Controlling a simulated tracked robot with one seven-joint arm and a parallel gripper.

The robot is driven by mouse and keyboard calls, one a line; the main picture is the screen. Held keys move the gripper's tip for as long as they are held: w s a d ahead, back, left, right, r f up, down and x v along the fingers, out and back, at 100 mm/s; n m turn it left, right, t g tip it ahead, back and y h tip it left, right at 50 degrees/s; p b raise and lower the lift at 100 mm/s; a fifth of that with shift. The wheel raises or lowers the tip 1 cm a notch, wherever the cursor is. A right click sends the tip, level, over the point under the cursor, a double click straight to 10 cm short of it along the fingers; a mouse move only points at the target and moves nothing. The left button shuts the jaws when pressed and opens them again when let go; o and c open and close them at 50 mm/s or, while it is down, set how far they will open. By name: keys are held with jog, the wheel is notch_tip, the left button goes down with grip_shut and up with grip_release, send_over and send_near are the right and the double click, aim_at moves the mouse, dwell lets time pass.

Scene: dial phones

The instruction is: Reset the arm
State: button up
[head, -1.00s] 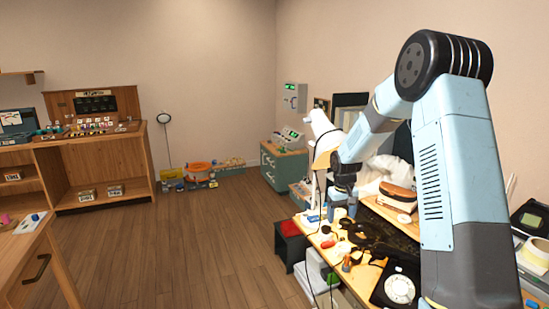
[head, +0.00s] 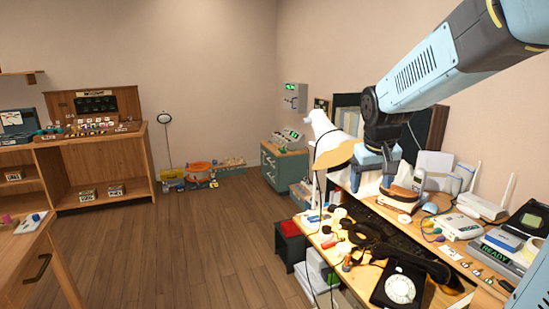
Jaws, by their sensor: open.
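My gripper (head: 372,185) is at the end of my blue and black arm, which reaches in from the upper right. Its fingers are apart and point down over the back of the cluttered desk (head: 436,263). I see nothing held in it. A brown and cream object (head: 402,198) sits just below and right of the fingers; I cannot tell whether they touch. A black dial phone (head: 400,288) with a white dial lies at the desk's front, well below the gripper. A black handset (head: 428,264) lies behind its dial.
A white lamp-like object (head: 322,128) stands left of the gripper, close to it. A white router (head: 484,206) and other devices crowd the desk's right side. A wooden shelf unit (head: 95,165) stands at the far left. The floor (head: 190,250) between is clear.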

jog(key=s+r+m+t+y, duration=0.1)
jog(key=s+r+t, duration=0.1)
jog(key=s, duration=1.7)
jog(key=shift+a+r, duration=0.2)
jog(key=shift+r, duration=0.45)
